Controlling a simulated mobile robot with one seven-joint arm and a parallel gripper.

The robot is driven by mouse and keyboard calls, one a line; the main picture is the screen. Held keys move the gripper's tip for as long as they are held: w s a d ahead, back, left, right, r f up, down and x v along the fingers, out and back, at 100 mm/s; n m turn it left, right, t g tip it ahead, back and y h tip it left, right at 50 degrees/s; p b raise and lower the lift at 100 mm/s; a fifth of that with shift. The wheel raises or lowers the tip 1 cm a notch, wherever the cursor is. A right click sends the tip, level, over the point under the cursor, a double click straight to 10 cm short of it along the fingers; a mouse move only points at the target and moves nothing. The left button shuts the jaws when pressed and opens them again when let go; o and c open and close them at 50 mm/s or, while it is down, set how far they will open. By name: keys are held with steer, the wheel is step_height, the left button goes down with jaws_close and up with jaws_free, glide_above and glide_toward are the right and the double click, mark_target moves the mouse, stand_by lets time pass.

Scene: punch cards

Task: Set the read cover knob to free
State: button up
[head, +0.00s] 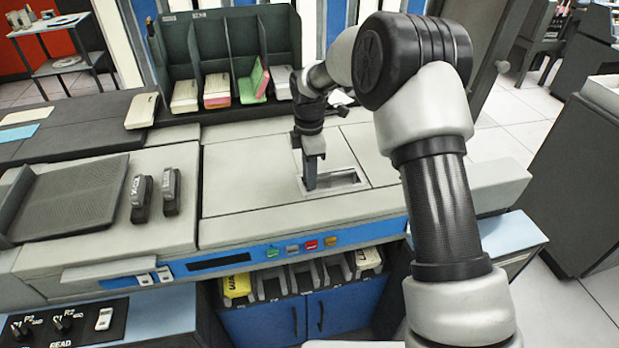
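My gripper (310,186) points down at a shallow metal-lined recess (346,181) in the machine's light grey top, right of centre. Its fingertips are at or just inside the left part of the recess. The fingers overlap from this side, so I cannot see a gap between them or anything held. No knob shows clearly at the recess; the gripper may hide one. Two small black knobs (62,323) sit on a dark panel at the lower left, which bears the word READ. I cannot tell which knob is the read cover knob.
Coloured buttons (311,245) line the blue front strip. A dark card rack (222,60) stands behind. My arm blocks the right side.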

steer(key=shift+f, duration=0.5)
jaws_close()
steer(key=shift+w+d, duration=0.15)
steer(key=shift+d, duration=0.35)
steer(key=shift+w+d, duration=0.15)
steer(key=shift+d, duration=0.35)
jaws_free()
steer(key=shift+d, duration=0.1)
steer(key=shift+r, duration=0.15)
step_height(320, 180, up, 17)
steer(key=p, duration=0.1)
steer(key=shift+p, duration=0.3)
